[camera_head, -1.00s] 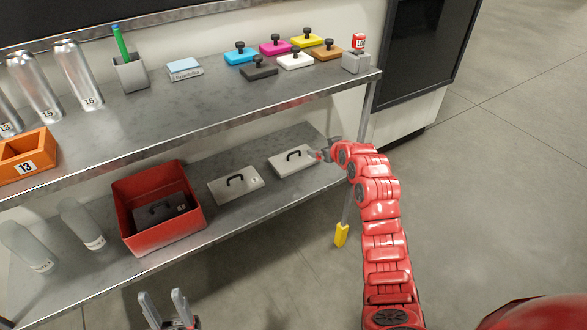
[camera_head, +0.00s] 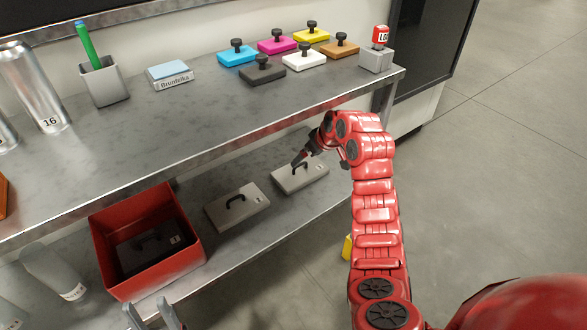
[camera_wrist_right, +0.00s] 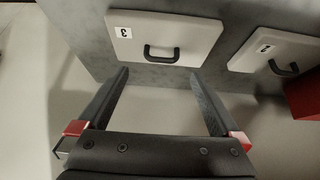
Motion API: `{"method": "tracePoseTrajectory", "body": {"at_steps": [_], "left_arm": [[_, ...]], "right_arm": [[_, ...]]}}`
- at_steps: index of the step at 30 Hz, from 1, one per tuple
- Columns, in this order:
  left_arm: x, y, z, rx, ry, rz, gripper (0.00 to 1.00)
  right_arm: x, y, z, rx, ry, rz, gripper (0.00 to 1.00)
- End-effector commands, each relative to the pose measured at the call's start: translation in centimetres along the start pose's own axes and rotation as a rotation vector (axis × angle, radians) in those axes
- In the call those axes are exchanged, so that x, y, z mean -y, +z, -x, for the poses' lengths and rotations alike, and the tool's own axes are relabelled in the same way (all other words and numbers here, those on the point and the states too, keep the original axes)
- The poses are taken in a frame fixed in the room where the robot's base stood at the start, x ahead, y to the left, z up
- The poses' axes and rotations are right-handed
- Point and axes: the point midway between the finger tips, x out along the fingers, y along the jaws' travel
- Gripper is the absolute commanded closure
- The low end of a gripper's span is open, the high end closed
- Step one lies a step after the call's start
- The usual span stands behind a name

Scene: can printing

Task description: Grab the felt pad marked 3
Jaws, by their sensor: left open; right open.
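The felt pad marked 3 (camera_head: 306,180) is a flat whitish block with a black handle, lying on the lower shelf at its right end. In the right wrist view the pad (camera_wrist_right: 192,37) shows its "3" label, and its handle is just beyond my fingertips. My right gripper (camera_head: 301,158) is open and empty at this pad, close to the handle; I cannot tell whether it touches. Its fingers (camera_wrist_right: 160,74) are spread wide in the wrist view. My left gripper (camera_head: 154,314) is open and empty at the bottom edge, in front of the shelf.
A similar pad (camera_head: 220,212) lies left of it, then a red bin (camera_head: 110,232) with a dark pad (camera_head: 172,249) inside. The upper shelf (camera_head: 200,115) overhangs, carrying coloured stamp pads (camera_head: 274,47), a blue-topped block (camera_head: 169,73), a pen cup (camera_head: 104,86) and cans (camera_head: 35,88).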

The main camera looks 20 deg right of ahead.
Motion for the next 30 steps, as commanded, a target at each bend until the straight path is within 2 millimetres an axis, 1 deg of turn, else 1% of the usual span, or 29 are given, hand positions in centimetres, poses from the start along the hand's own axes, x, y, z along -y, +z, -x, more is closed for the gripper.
{"method": "tracePoseTrajectory", "body": {"at_steps": [1,3,8,11,15,18,23,27,29,30], "left_arm": [[0.0,0.1,0.4,0.000,0.000,0.000,0.50],[0.0,0.1,0.6,0.001,0.000,0.000,0.50],[-0.1,0.2,1.2,0.000,0.000,0.000,0.50],[-0.1,0.3,2.0,0.001,0.000,0.000,0.50],[-0.1,0.4,2.3,0.000,0.000,0.000,0.50],[-0.1,0.4,2.3,0.000,0.000,0.000,0.50],[-0.1,0.4,2.2,0.000,0.000,0.000,0.50],[-0.1,0.4,2.2,0.000,0.000,0.000,0.50],[-0.1,0.4,2.2,0.000,0.000,0.000,0.50],[-0.1,0.4,2.2,0.001,0.000,0.000,0.50]], "right_arm": [[0.1,0.2,-0.8,0.003,-0.002,-0.002,0.00],[0.1,0.2,-1.6,0.001,-0.001,-0.001,0.00],[0.2,0.5,-3.1,0.002,-0.001,0.001,0.00],[0.3,0.9,-4.9,0.002,-0.003,0.000,0.00],[0.3,0.7,-6.4,0.000,-0.002,0.000,0.00],[0.2,0.6,-6.8,-0.001,0.000,0.000,0.00],[0.2,0.6,-6.7,-0.002,0.001,0.000,0.00],[0.2,0.6,-6.7,-0.001,0.001,0.000,0.25],[0.2,0.6,-6.7,-0.002,0.001,0.000,0.36],[0.2,0.6,-6.7,-0.002,0.001,0.000,0.43]]}}
